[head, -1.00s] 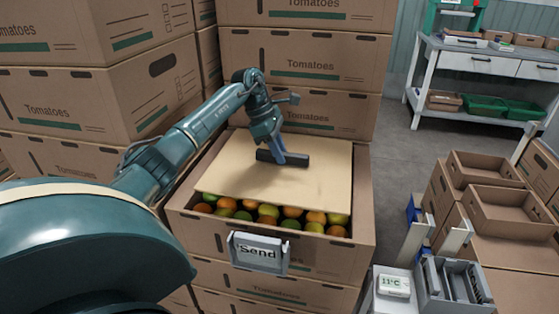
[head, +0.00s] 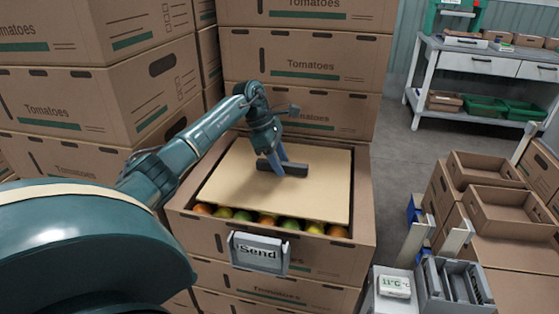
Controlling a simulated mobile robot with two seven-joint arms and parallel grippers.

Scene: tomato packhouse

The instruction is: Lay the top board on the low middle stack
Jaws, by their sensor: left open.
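The tan top board (head: 235,180) lies over the open top of the uppermost crate (head: 188,225) of the low middle stack. It covers most of the opening. A strip of red, orange and green tomatoes (head: 265,218) shows along its front edge. My left gripper (head: 282,168) is over the middle of the board, its dark end at or just above the surface. It is open; whether it touches the board is unclear. A "Send" sign (head: 259,252) is on the crate's front. My right gripper is not in view.
Taller stacks of tomato cartons stand at left (head: 95,100) and behind (head: 310,60). At right are open empty cartons (head: 505,210), a grey holder (head: 450,290) and a temperature display (head: 393,286). A workbench (head: 480,60) stands at the far right. Grey floor lies between.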

